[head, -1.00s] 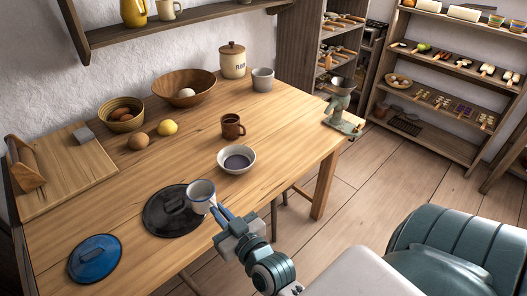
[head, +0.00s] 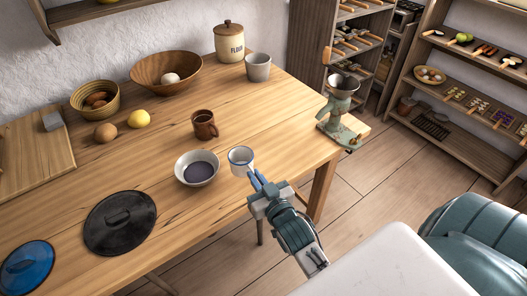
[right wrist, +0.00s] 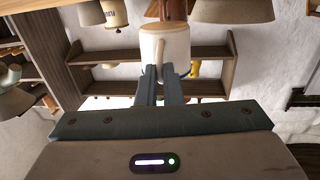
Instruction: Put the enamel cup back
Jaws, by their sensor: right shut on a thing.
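The enamel cup (head: 240,161) is white with a blue rim and is upright beside the right front of the white bowl. My right gripper (head: 257,181) is shut on its handle, at the table's front edge side of the cup. In the right wrist view, which is upside down, the cup (right wrist: 165,47) shows with its handle between the fingers (right wrist: 159,78). Whether the cup touches the table is hard to tell. My left gripper is not in view.
The white bowl (head: 198,168) with dark contents and a brown mug (head: 204,125) stand close to the cup. A black lid (head: 119,223) and a blue lid (head: 26,268) lie at the left. A grinder (head: 341,110) is at the table's right end. A wall shelf (head: 90,12) is at the upper left.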

